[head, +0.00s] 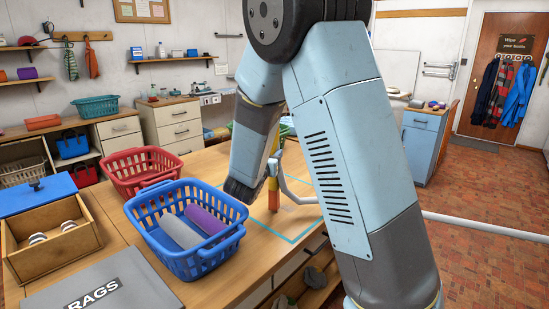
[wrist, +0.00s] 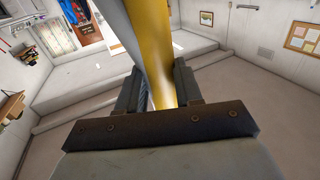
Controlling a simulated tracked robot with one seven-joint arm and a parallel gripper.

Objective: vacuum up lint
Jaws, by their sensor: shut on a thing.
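My gripper (wrist: 158,84) is shut on a long yellow and grey thing (wrist: 154,45), likely the vacuum's handle or tube. It runs up between the two dark fingers in the wrist view; its far end is out of sight. In the head view my arm reaches down over the wooden table, and its links hide much of the grip. A yellow-orange upright piece (head: 273,187) with a pale curved tube (head: 298,196) shows beside the arm, above a cyan outlined square (head: 307,229) on the table. I cannot make out any lint.
A blue basket (head: 160,237) with grey and purple rolls stands left of the arm. A red basket (head: 131,179), an open wooden box (head: 22,263) and a grey RAGS box (head: 128,283) are near it.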

